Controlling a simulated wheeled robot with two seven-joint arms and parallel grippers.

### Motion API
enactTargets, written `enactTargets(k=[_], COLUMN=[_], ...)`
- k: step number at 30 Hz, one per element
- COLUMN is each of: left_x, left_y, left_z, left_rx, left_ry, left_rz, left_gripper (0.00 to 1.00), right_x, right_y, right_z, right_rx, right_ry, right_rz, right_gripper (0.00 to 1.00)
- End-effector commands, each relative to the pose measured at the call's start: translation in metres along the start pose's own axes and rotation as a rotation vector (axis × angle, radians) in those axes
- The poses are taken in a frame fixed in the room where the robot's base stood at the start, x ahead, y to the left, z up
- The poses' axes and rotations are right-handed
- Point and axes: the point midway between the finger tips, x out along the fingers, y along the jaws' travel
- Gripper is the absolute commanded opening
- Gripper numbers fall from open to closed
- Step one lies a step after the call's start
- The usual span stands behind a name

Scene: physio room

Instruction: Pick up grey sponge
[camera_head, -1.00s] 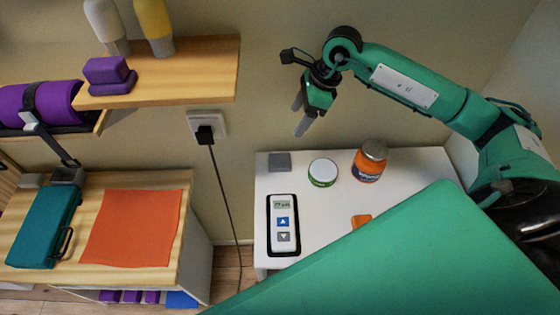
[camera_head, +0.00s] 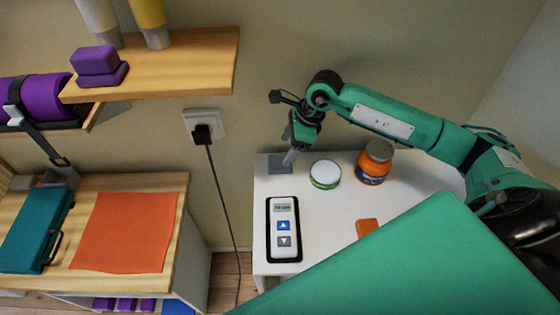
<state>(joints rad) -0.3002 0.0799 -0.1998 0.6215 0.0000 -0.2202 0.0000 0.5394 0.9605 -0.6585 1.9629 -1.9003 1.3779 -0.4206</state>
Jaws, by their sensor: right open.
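The grey sponge (camera_head: 275,166) is a small dark grey block at the back left corner of the white table (camera_head: 330,215). My right gripper (camera_head: 289,160) is open and points down at the sponge, its fingertips over the sponge's right part. The fingers hide some of the sponge, and I cannot tell whether they touch it. My left gripper is not in view.
A round white-and-green tin (camera_head: 325,174) and an orange jar (camera_head: 374,164) stand right of the sponge. A handheld remote (camera_head: 284,228) lies in front, with an orange block (camera_head: 367,227) to its right. A wooden shelf (camera_head: 190,66) juts out at upper left.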

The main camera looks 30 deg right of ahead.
Motion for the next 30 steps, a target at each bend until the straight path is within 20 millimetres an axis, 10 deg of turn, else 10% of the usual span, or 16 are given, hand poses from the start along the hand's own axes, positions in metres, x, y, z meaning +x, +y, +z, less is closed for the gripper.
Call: enactTargets(k=[26,30], left_x=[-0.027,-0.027], left_y=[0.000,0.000], left_z=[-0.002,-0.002], left_rx=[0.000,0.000], left_ry=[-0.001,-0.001], left_rz=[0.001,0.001], left_gripper=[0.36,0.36], right_x=[0.069,0.069], right_y=[-0.002,-0.002], right_z=[-0.003,-0.003], right_rx=[0.000,0.000], right_ry=[0.001,0.000], right_rz=[-0.001,-0.001], right_gripper=[0.69,0.44])
